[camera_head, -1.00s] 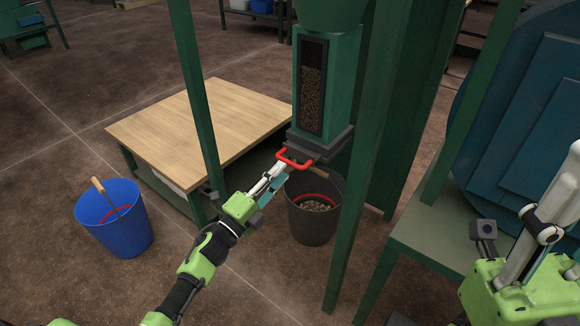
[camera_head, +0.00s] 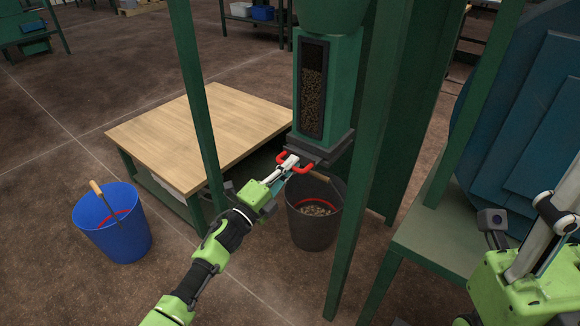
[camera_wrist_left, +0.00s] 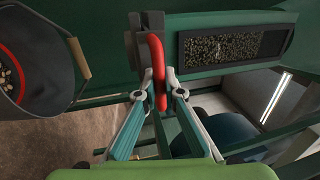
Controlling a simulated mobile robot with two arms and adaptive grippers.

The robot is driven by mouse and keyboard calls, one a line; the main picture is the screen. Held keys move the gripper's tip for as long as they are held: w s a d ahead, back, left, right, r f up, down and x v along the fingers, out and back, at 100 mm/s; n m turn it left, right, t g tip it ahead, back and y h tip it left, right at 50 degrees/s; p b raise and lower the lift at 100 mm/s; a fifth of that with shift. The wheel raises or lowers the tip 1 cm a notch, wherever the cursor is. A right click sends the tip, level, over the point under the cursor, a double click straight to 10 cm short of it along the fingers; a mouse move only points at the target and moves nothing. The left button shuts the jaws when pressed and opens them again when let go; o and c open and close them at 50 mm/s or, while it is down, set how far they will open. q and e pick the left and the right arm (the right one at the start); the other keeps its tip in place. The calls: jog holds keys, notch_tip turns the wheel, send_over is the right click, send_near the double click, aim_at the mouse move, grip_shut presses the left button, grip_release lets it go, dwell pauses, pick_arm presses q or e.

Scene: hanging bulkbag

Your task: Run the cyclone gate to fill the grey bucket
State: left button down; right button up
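The cyclone's slide gate has a red handle (camera_head: 281,158), below the green hopper (camera_head: 341,95). My left gripper (camera_head: 288,163) is at this handle. In the left wrist view its fingers (camera_wrist_left: 157,80) sit on either side of the red handle (camera_wrist_left: 156,50) and look closed on it. The grey bucket (camera_head: 312,230) stands on the floor under the gate, with pellets in it just below a red line inside. It also shows in the left wrist view (camera_wrist_left: 45,65). My right gripper's body (camera_head: 520,285) is at the lower right; its fingertips are cut off.
Pellets (camera_head: 312,95) show behind the hopper window, with a dark gap above them. A blue bucket (camera_head: 118,235) stands on the floor at left. A wooden-topped table (camera_head: 200,130) is behind my left arm. Green posts (camera_head: 350,230) stand close around the gate.

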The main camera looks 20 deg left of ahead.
pick_arm(q)
jog(key=v, duration=0.1)
jog(key=p+v, duration=0.1)
jog(key=v, duration=0.1)
jog(key=shift+s+r, duration=0.25)
jog(key=c, duration=2.2)
grip_release()
jog(key=shift+o, duration=0.2)
jog(key=v, duration=1.2)
